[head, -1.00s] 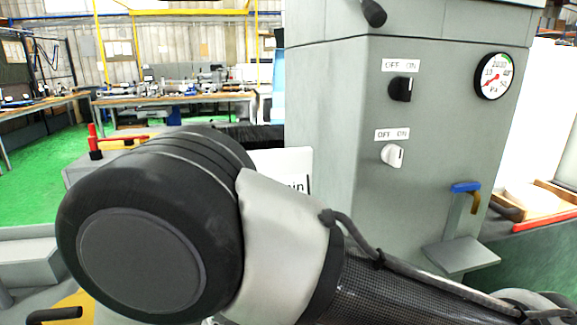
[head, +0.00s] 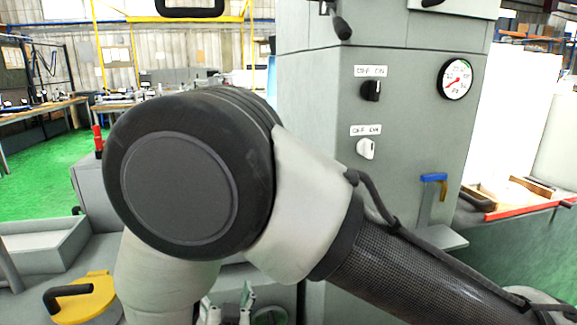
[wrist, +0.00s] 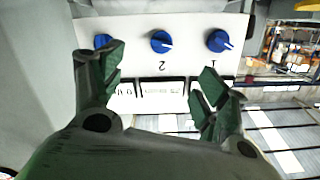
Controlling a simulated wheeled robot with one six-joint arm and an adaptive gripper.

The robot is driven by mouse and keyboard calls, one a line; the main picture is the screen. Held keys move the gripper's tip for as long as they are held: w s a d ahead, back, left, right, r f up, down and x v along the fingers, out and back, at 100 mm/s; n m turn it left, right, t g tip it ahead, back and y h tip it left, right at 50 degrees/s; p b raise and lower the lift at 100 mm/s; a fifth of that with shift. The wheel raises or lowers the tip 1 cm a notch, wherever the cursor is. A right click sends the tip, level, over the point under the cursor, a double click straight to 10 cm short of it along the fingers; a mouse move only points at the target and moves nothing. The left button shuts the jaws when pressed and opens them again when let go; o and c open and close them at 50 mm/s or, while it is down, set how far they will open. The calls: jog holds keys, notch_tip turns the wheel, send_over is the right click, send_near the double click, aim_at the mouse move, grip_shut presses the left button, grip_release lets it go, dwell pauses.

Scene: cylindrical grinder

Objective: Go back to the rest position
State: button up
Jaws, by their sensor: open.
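My gripper (wrist: 160,80) is open in the wrist view, with its two green-padded fingers apart and nothing between them. Beyond the fingers, upside down in that view, is a white panel (wrist: 190,62) with blue knobs, such as the middle knob (wrist: 161,41). I cannot tell the gap between fingers and panel. In the head view my arm's large dark joint and pale link fill the middle, and the fingertips (head: 226,308) show at the bottom edge, partly cut off.
The grey machine column (head: 330,200) stands right of my arm, with a black switch (head: 371,90), a white switch (head: 366,148), a gauge (head: 455,79) and a blue-handled lever (head: 433,178). A yellow lid (head: 85,300) lies lower left. Green floor (head: 40,180) is open at far left.

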jog(key=w+d+r+g+y, duration=0.1)
jog(key=w+d+r+g, duration=0.2)
jog(key=w+d+r, duration=0.35)
jog(key=w+d+r+g+y, duration=0.1)
jog(key=w+d+r+g, duration=0.2)
jog(key=w+r, duration=0.5)
jog(key=d+r+g, duration=0.2)
jog(key=d+r, duration=0.2)
jog(key=d, duration=0.6)
jog(key=s+d+r+n+g+h, duration=0.15)
jog(key=s+d, duration=0.25)
jog(key=d, duration=0.5)
jog(key=s+d+r+h, duration=0.1)
jog(key=s+d+r, duration=0.25)
jog(key=d, duration=0.45)
jog(key=s+d+g+h, duration=0.2)
jog(key=s+d+h, duration=0.1)
jog(key=s+d, duration=1.1)
jog(key=shift+s+g, duration=0.35)
jog(key=shift+s, duration=0.6)
jog(key=shift+r+m+h, duration=0.1)
jog(key=shift+m+h, duration=0.15)
